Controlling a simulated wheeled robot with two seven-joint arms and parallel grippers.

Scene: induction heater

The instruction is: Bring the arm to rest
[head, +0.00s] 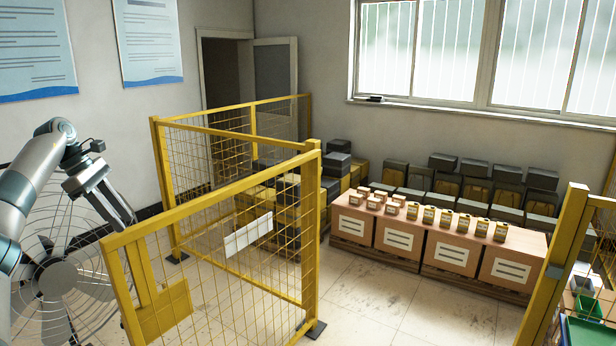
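My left arm (38,165) comes in from the left edge, bent, with its wrist at the top. My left gripper (122,208) hangs from the wrist, tilted down and to the right. It is in the air, in front of the wall and above the yellow fence in the picture. My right arm and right gripper are not in view.
A large wire fan (62,285) stands behind my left arm. A yellow mesh fence (222,196) is close on its right. Cartons (456,250) with small boxes on top stand by the window. Another yellow fence post (562,262) and a green bin (588,307) are at right. Floor between is clear.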

